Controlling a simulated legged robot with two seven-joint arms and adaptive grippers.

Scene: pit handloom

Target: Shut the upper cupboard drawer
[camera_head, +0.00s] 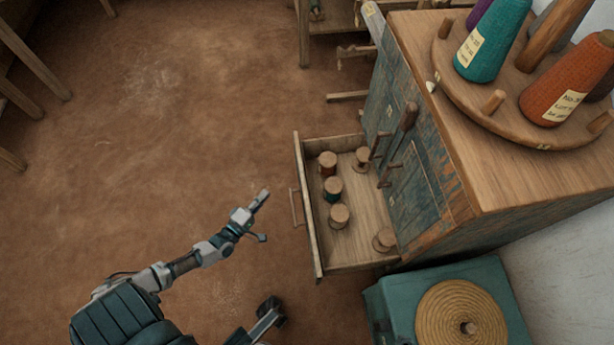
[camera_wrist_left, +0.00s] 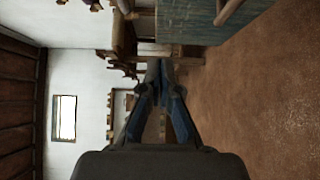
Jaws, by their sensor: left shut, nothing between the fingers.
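A wooden drawer (camera_head: 318,240) stands pulled out to the left from the worn blue cupboard (camera_head: 455,190) in the head view. Several wooden spools, some wound with red or teal thread, stand in it. Its handle (camera_head: 295,207) is on the front panel, at the left. My left gripper (camera_head: 263,195) is shut and empty, a short way left of the drawer front and apart from the handle. In the left wrist view its fingertips (camera_wrist_left: 160,66) are together, with the blue cupboard side (camera_wrist_left: 190,20) above.
A round wooden rack (camera_head: 455,75) with several thread cones stands on the cupboard top. A teal box (camera_head: 385,305) with a coiled mat (camera_head: 462,315) is close to the drawer's near side. Brown floor (camera_head: 180,130) is clear left of the drawer.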

